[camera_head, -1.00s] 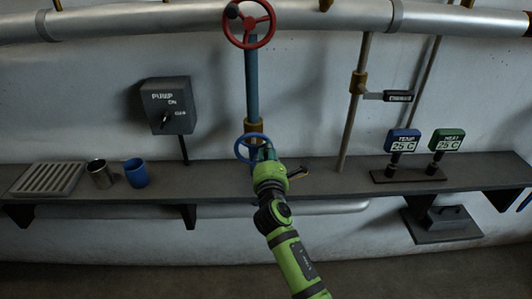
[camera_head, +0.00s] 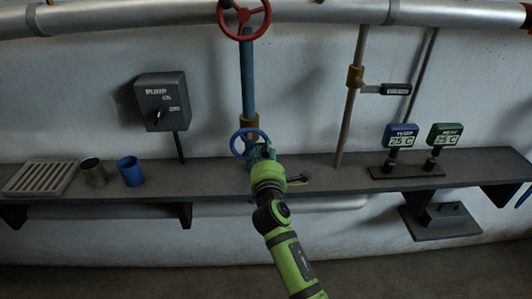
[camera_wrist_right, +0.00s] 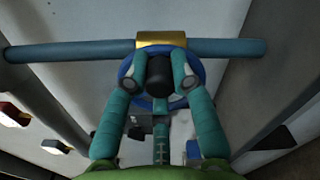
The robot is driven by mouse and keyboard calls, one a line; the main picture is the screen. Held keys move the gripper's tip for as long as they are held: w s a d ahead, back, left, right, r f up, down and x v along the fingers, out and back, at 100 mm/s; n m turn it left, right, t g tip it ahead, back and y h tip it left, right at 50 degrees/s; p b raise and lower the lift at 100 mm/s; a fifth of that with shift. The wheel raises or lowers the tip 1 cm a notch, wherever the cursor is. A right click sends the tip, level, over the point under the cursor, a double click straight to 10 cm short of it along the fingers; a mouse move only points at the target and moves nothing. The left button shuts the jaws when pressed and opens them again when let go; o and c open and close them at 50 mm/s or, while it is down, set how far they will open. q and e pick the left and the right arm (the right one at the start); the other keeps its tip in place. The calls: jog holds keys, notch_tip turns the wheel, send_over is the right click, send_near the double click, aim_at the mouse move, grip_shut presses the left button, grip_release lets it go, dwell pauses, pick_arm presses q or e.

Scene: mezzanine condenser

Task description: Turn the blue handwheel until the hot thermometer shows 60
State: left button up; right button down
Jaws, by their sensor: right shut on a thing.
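The blue handwheel (camera_head: 234,143) is at the lower end of the blue vertical pipe, just above the shelf. My right gripper (camera_head: 264,151) is at the wheel's right side. In the right wrist view the wheel's blue rim (camera_wrist_right: 203,72) shows behind the two fingers, which are closed on its dark central hub (camera_wrist_right: 168,79). The hub is partly hidden by the fingertips. A blue display (camera_head: 401,137) and a green display (camera_head: 445,136) at the right both read 25 C. Their small labels are blurred, so I cannot tell surely which is the hot thermometer. My left gripper is out of view.
A red handwheel (camera_head: 243,18) is above on the same pipe. A pump switch box (camera_head: 162,102) is on the left. A grate (camera_head: 38,178), a metal cup (camera_head: 93,173) and a blue cup (camera_head: 131,172) stand on the shelf (camera_head: 210,178). A lever valve (camera_head: 384,89) is at the right.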

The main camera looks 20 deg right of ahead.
jog(key=c, duration=1)
grip_release()
jog(key=shift+a, duration=0.1)
jog(key=shift+c, duration=0.2)
jog(key=v, duration=1.2)
